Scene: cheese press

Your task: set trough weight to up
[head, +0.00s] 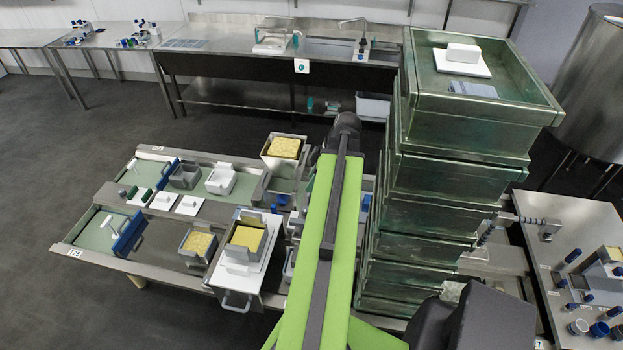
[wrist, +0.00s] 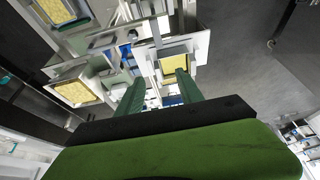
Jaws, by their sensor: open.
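Nothing in view is marked as the trough weight, and I cannot tell for certain which piece it is. A tall stack of green metal troughs (head: 460,125) stands right of my arm in the head view. A white plate with a raised block (head: 463,58) lies in the top trough. My gripper shows in the wrist view (wrist: 158,90) with its two green fingers spread and nothing seen between them. Beyond the fingers is a tray with a yellow cheese block (wrist: 175,63). In the head view my green arm reaches forward, and the gripper's fingers cannot be made out.
A low steel table (head: 75,248) at left holds white and grey moulds and a yellow cheese block (head: 198,243). Another cheese block (head: 246,238) sits in a mould near my arm. A sink counter (head: 230,50) stands behind. Open floor (head: 60,120) lies at left.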

